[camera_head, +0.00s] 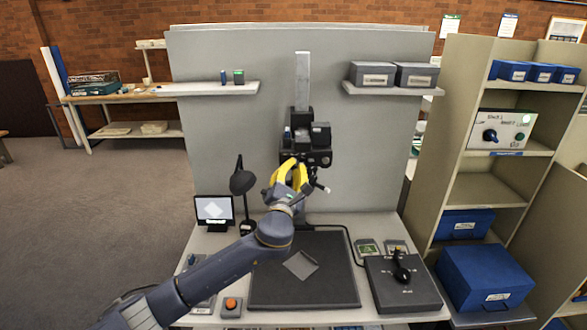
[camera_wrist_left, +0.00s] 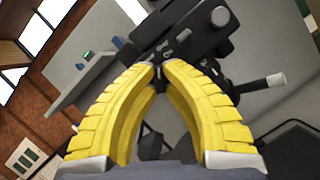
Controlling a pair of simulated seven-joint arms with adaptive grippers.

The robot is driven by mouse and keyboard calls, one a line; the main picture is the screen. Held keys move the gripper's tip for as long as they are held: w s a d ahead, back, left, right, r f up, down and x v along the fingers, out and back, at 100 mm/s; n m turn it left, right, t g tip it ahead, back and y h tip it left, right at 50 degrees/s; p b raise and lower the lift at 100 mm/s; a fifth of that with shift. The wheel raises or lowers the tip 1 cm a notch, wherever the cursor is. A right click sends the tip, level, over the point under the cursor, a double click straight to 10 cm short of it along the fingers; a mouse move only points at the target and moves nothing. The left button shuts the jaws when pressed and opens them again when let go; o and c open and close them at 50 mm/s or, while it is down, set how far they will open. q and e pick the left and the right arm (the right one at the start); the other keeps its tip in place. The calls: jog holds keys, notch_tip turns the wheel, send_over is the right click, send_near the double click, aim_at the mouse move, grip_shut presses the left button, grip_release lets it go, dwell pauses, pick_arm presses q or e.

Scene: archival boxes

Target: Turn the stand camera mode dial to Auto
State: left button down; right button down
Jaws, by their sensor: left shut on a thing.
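The black stand camera (camera_head: 318,150) hangs on a grey column above the copy table. It also shows in the left wrist view (camera_wrist_left: 205,35), tilted, with small white marks on its body near my fingertips. My left gripper (camera_head: 291,164) has yellow fingers and reaches up to the camera's lower left front. In the left wrist view the fingertips (camera_wrist_left: 159,70) come together on a small dark part at the camera body, which fits the mode dial. The fingers hide most of it, and I cannot read its setting. My right gripper is not in view.
Below are a dark baseboard (camera_head: 335,286) with a grey sheet, a small monitor (camera_head: 214,210), a black lamp (camera_head: 242,182) and an orange button (camera_head: 231,304). A dark box with a black knob (camera_head: 400,268) stands at right. A lever (camera_wrist_left: 262,84) sticks out beside the fingers.

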pick_arm(q)
jog(key=c, duration=1.5)
grip_release()
jog(key=v, duration=1.2)
